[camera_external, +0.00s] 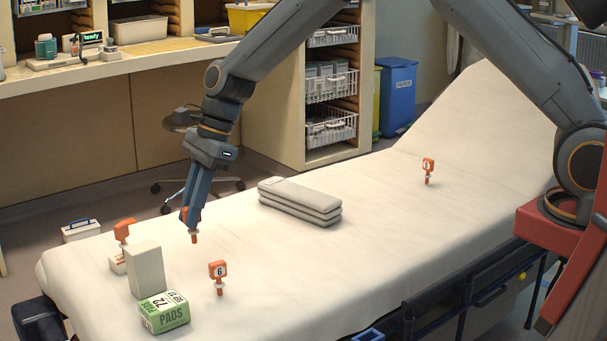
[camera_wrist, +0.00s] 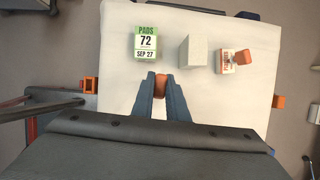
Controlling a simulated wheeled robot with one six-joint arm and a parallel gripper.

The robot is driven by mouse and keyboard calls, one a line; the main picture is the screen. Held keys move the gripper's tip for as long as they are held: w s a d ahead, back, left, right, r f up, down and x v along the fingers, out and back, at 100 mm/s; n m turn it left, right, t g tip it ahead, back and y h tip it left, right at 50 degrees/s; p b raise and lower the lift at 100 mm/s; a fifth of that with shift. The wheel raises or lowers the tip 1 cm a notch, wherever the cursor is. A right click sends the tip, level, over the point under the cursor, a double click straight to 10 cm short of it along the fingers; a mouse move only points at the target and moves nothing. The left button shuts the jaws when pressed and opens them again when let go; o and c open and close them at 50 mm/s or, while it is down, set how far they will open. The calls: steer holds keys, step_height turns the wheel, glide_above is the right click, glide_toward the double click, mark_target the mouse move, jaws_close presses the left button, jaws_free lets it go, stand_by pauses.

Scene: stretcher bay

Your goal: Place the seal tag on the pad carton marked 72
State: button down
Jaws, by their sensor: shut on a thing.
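The pad carton marked 72 (camera_external: 164,312) is a green and white box lying at the near left end of the stretcher; its label faces up in the wrist view (camera_wrist: 146,42). My gripper (camera_external: 188,218) is shut on an orange seal tag (camera_external: 194,238), whose lower stem hangs below the fingers, above the sheet. The held tag also shows as an orange block between the fingers in the wrist view (camera_wrist: 160,86). The carton is ahead of the fingers and slightly left there, apart from them. The held tag's number is hidden.
A plain pale box (camera_external: 146,270) stands beside the carton. Beyond it is a smaller carton (camera_wrist: 228,68) with an orange tag (camera_external: 124,230) apparently on it. A tag marked 6 (camera_external: 218,270) stands nearby, another tag (camera_external: 428,165) farther up. Folded grey cloths (camera_external: 300,200) lie mid-stretcher.

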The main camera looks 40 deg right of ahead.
steer(key=s+a+r, duration=0.2)
steer(key=s+a, duration=0.2)
steer(key=a, duration=0.6)
steer(key=p, duration=0.3)
glide_above(162, 302)
steer(key=shift+n, duration=0.3)
step_height(162, 302, down, 10)
steer(key=shift+r, duration=0.1)
steer(key=c, duration=1.7)
jaws_free()
steer(key=shift+c, duration=0.2)
steer(key=b+v, duration=0.2)
steer(key=v, duration=1)
steer(key=shift+b, duration=0.3)
steer(key=shift+d, duration=0.1)
